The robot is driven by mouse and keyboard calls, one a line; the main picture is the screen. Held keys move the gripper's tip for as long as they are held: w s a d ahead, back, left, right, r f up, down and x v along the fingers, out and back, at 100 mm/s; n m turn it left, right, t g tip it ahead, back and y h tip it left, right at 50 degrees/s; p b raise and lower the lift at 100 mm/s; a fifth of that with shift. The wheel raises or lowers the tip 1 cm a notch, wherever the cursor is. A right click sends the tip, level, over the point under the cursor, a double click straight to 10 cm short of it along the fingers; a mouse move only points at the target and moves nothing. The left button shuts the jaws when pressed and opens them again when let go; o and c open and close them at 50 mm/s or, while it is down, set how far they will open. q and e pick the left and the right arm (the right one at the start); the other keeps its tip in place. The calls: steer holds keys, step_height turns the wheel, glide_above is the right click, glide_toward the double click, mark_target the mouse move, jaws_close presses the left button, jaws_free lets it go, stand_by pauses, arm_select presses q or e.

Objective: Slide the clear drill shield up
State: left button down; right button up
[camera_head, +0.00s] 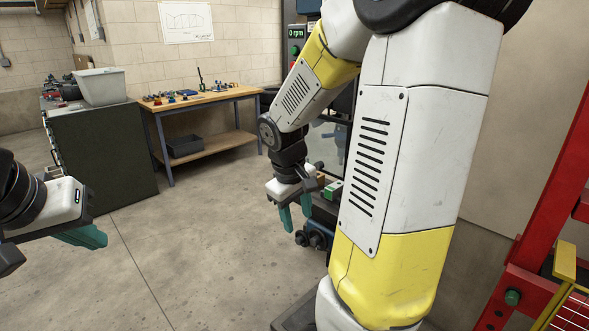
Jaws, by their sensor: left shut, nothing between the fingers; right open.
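The drill machine, with a green "0 rpm" display (297,33), stands behind my raised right arm, which hides most of it. A pale, glassy panel (327,138) shows between the arm links; it may be the clear drill shield, but I cannot tell for sure. My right gripper (296,214) points down with its teal fingers apart and empty, in front of the machine's lower part and below the panel. My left gripper (92,237) is at the far left, shut and empty, well away from the machine.
A wooden workbench (205,96) with small coloured parts stands at the back. A dark green cabinet (100,155) carries a grey bin (102,87). A red frame (535,240) with a yellow piece stands at the right. The concrete floor between is clear.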

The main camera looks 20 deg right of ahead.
mark_target(321, 146)
steer(key=w+d+f+n+g+h, duration=0.1)
steer(key=w+d+f+n+h, duration=0.7)
steer(key=d, duration=0.3)
steer(key=w+a+r+n+t+h, duration=0.1)
steer(key=w+r+n+t+h, duration=0.25)
steer(key=w, duration=0.35)
steer(key=w+a+r+n+t+h, duration=0.1)
steer(key=w+r+n+t+h, duration=0.2)
steer(key=w+n, duration=0.25)
steer(key=x, duration=0.8)
steer(key=shift+w+m, duration=0.3)
steer(key=shift+m, duration=0.1)
jaws_close()
